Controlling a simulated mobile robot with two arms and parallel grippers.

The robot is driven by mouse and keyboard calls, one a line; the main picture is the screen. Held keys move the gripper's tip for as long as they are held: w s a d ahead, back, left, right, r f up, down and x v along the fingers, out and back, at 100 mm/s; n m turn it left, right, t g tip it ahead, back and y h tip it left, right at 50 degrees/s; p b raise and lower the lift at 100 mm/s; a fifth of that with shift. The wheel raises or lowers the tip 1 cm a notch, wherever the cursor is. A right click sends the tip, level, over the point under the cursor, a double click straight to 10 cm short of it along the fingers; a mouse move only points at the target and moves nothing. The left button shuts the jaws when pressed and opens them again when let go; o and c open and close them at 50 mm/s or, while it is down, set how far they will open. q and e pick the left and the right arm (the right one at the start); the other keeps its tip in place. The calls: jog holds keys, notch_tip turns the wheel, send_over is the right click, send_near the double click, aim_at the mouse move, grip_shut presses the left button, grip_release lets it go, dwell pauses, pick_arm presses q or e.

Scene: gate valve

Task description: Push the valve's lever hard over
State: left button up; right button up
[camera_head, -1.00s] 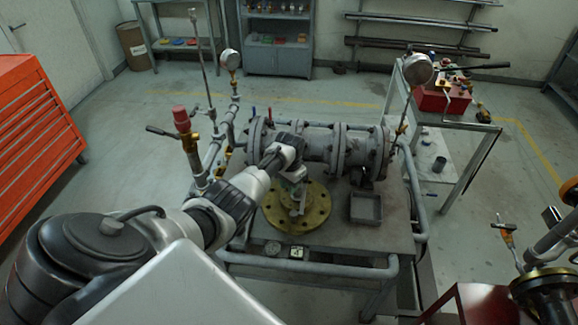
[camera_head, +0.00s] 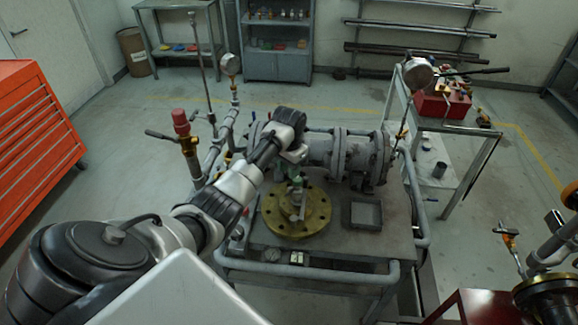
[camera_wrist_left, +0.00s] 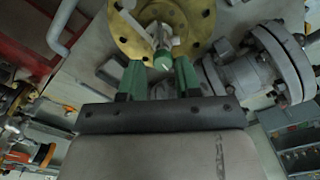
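The brass round flange (camera_head: 272,212), ringed with bolt holes, lies on the grey bench, with a grey metal valve piece (camera_head: 299,205) standing at its middle. In the left wrist view the flange (camera_wrist_left: 203,45) is at the top, and a pale, lever-like part (camera_wrist_left: 162,38) runs from it toward my fingers. My left gripper (camera_head: 295,179) points down just above the valve piece. In the wrist view its two green fingers (camera_wrist_left: 160,66) are apart, with the end of the pale part in or near the gap; contact cannot be told. My right gripper is out of view.
A grey flanged pipe (camera_head: 340,152) lies behind the flange, and a small square tray (camera_head: 365,214) is to its right. A bench rail (camera_head: 335,277) runs along the front. Pipes with a red-capped fitting (camera_head: 181,122) stand at left.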

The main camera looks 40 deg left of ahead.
pick_arm(q)
jog(key=shift+r, duration=0.75)
jog(key=shift+f, duration=0.1)
